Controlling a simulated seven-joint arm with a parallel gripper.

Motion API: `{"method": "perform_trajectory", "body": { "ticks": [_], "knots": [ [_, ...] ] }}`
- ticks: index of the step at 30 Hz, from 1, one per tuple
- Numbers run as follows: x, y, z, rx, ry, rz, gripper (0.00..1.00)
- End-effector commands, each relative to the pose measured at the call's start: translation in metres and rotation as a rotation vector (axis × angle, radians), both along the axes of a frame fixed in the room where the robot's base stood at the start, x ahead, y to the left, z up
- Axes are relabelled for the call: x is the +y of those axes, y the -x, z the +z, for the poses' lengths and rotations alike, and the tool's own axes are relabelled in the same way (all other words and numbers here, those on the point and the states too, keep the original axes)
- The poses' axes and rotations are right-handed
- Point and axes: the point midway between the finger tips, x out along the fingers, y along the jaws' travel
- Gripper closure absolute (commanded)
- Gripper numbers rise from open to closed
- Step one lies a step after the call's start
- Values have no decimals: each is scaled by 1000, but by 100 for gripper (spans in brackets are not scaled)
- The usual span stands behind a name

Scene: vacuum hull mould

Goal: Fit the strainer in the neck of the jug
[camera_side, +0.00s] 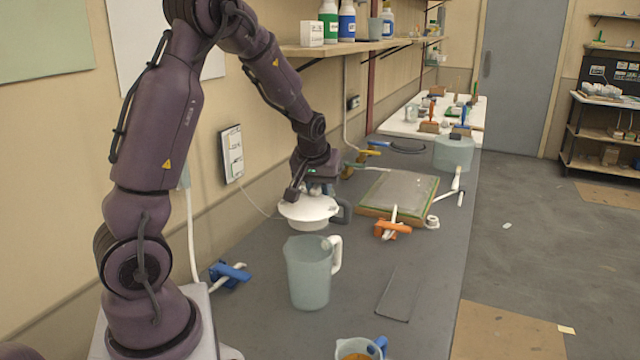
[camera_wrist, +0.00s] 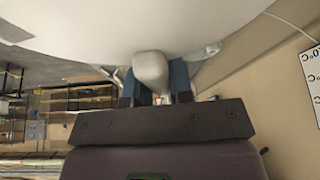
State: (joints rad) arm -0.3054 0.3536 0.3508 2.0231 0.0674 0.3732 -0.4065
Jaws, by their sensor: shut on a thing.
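The strainer (camera_side: 308,209) is a white, wide-rimmed, shallow piece, held about level in the side view. My gripper (camera_side: 308,190) is shut on it, above and behind the jug. In the wrist view the gripper's blue fingertips (camera_wrist: 155,82) close on the strainer's rounded white handle, and the strainer's pale body (camera_wrist: 150,25) fills the top of the picture. The jug (camera_side: 309,275) is a translucent pale container with a white handle on its right, upright on the bench. The strainer is apart from the jug's open neck, slightly higher and further back. The jug is out of the wrist view.
The grey bench (camera_side: 270,335) is clear close around the jug. A blue clamp (camera_side: 229,273) lies to its left and an orange clamp (camera_side: 392,229) to its right. A framed flat panel (camera_side: 400,195) lies behind. A cup of amber liquid (camera_side: 359,348) stands in front.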

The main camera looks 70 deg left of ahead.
Motion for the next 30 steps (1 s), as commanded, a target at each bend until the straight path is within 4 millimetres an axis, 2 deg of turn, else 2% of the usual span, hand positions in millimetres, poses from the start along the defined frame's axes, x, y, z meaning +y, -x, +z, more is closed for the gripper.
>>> {"method": "perform_trajectory", "body": {
  "ticks": [16,30],
  "knots": [
    [0,0,-47,2,2,1,100],
    [0,0,-54,1,0,0,100]
  ]
}}
